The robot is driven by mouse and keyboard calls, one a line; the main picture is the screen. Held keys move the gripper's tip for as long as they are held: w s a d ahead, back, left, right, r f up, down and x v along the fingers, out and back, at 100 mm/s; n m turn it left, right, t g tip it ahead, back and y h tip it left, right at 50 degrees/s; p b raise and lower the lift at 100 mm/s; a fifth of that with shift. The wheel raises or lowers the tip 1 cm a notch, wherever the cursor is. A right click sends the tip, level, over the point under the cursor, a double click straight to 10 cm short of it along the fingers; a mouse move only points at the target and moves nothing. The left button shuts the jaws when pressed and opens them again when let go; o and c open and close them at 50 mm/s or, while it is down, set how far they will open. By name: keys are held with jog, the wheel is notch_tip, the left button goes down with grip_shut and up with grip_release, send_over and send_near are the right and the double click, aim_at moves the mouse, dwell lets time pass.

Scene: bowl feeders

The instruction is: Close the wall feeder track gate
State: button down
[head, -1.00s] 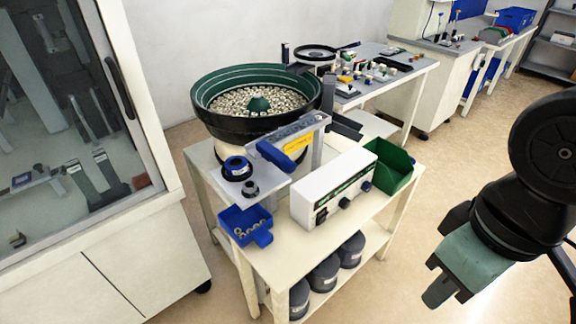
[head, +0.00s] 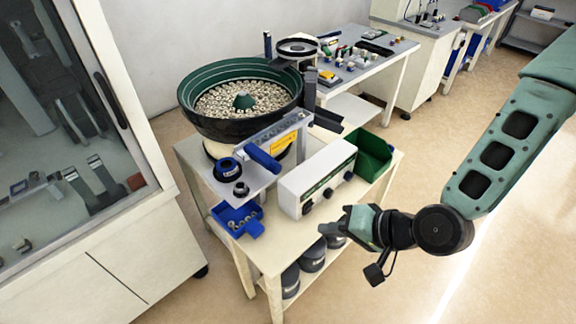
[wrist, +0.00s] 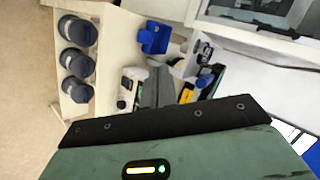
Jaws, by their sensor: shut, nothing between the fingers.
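The feeder bowl (head: 240,95), green inside and full of small metal parts, stands on a cream cart near the wall. Its grey track (head: 280,130) carries a yellow label and a blue gate handle (head: 263,158) that slants down toward the front right. I cannot tell whether the gate is open or shut. My gripper (head: 325,229) is shut and empty, in front of the control box and to the right of the handle, apart from both. In the wrist view the blue handle (wrist: 204,81) shows beyond the gripper, beside the yellow label.
A white control box (head: 318,178) stands on the cart (head: 275,235), with a green bin (head: 372,155) behind it. A blue bin of rings (head: 238,219) hangs at the front left. A glass cabinet (head: 65,150) is at left. Floor at right is clear.

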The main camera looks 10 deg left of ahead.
notch_tip(320, 180, up, 3)
jog(key=w+m+t+y+p, duration=0.2)
jog(key=w+m+t, duration=0.1)
jog(key=m+t, duration=0.15)
jog(key=m+b, duration=0.3)
jog(key=b, duration=0.1)
send_near(278, 166)
jog(key=shift+n+t, duration=0.25)
jog(key=shift+t, duration=0.1)
jog(key=w+a+f, duration=0.2)
jog(key=a, duration=0.1)
jog(key=w+a+f, duration=0.1)
jog(key=a, duration=0.1)
jog(key=shift+w+a+f, duration=0.1)
jog(key=shift+w+f, duration=0.1)
jog(key=shift+f, duration=0.15)
jog(key=w+a, duration=0.1)
jog(key=w+a+b, duration=0.1)
jog(key=a, duration=0.1)
jog(key=shift+w+a, duration=0.2)
jog(key=shift+w, duration=0.15)
jog(key=shift+w+r, duration=0.1)
jog(key=shift+r, duration=0.05)
